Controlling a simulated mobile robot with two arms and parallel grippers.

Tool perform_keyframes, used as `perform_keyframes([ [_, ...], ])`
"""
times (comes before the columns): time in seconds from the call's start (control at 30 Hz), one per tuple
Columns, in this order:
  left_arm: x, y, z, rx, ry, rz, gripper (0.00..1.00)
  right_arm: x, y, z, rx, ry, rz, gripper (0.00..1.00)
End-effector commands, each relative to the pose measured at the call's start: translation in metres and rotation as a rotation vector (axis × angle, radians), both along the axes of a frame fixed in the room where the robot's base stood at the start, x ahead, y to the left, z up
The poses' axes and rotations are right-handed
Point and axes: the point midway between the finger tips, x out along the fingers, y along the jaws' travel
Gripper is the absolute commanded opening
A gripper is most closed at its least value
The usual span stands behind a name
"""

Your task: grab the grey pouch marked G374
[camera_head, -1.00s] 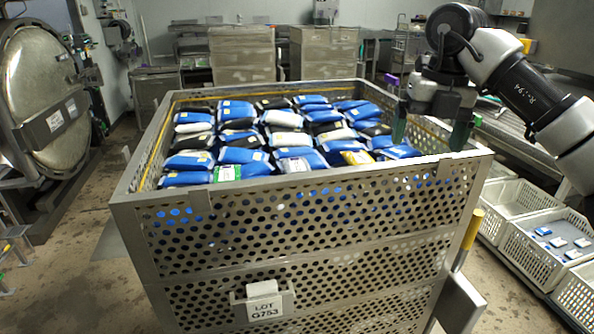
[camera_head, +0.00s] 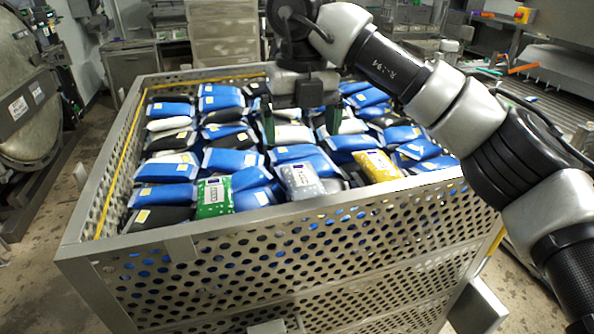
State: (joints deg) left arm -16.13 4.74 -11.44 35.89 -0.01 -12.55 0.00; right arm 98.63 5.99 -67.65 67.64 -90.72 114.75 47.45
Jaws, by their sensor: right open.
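A grey pouch (camera_head: 302,181) with a pale label lies in the front row of the perforated metal basket (camera_head: 300,249), between a green pouch and a yellow pouch. Its marking is too small to read. Blue pouches touch it behind and at its left. My right gripper (camera_head: 301,124) is open and empty, pointing down over the middle of the basket, behind the grey pouch in the picture. Its height above the pouches is hard to judge. My left gripper is not in view.
A green pouch (camera_head: 214,196) and a yellow pouch (camera_head: 377,165) lie in the same front area among several blue, black and white pouches. The basket's raised rim surrounds them. A round autoclave door (camera_head: 22,95) stands at the far left.

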Motion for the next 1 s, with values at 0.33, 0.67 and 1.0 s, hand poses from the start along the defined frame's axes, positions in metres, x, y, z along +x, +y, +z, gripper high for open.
perform_keyframes([
  [0.33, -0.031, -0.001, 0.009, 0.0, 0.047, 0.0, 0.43, 0.0, -0.001, -0.042, 0.0, 0.002, 0.0, 0.94],
  [0.67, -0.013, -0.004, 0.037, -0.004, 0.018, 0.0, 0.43, -0.001, -0.002, -0.084, 0.001, 0.003, 0.0, 0.94],
  [1.0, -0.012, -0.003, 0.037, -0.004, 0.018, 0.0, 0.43, 0.0, -0.001, -0.094, 0.001, 0.0, 0.0, 0.92],
])
